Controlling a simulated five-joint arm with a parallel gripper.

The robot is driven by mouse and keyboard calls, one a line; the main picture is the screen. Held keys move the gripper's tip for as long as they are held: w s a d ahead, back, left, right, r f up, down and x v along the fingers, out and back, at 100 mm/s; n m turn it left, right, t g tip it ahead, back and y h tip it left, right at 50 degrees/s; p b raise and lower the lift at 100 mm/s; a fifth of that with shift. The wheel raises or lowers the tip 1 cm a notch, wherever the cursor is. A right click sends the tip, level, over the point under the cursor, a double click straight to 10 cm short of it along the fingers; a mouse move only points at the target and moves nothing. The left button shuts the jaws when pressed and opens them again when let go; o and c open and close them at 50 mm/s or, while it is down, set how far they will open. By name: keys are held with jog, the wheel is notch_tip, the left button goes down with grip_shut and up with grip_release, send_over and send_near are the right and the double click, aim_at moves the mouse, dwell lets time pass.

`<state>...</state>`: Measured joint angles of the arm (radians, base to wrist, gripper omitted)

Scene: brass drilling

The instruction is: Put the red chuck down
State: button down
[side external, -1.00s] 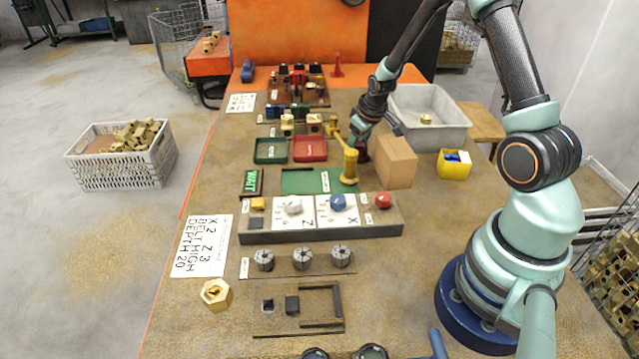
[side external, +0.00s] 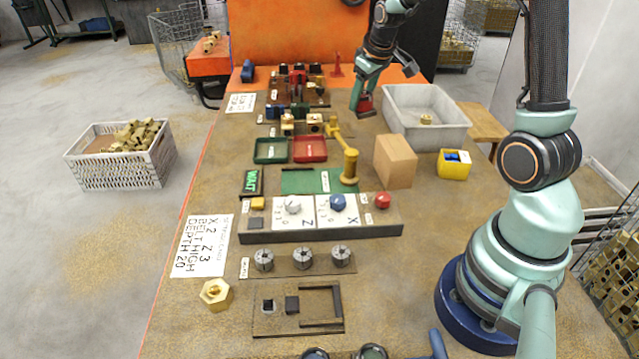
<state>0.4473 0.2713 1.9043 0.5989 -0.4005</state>
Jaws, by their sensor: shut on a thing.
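My gripper (side external: 363,99) is at the far right part of the bench, left of the grey bin. It is shut on the red chuck (side external: 367,106), a small red piece at its fingertips. The chuck is partly hidden by the fingers. It is low over the bench, but I cannot tell whether it touches the surface.
A grey bin (side external: 392,108) stands just right of my gripper. A brass lever (side external: 349,165) and a cardboard-coloured block (side external: 396,161) stand nearer. A red tray (side external: 323,150) and a dark machine rack (side external: 318,98) lie to the left. Bare bench surrounds the chuck.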

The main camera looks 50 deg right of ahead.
notch_tip(320, 180, up, 6)
jog(key=shift+w+d+f, duration=0.1)
jog(key=shift+w, duration=0.05)
jog(key=w+d+r+m, duration=0.1)
jog(key=w+d+m, duration=0.4)
jog(key=w+d, duration=0.6)
jog(key=f, duration=0.6)
jog(key=w+a+f, duration=0.1)
jog(key=f, duration=1.2)
jog(key=shift+w+a+f, duration=0.35)
jog(key=shift+f, duration=0.05)
jog(key=shift+f, duration=0.2)
jog(key=shift+c, duration=1.4)
grip_release()
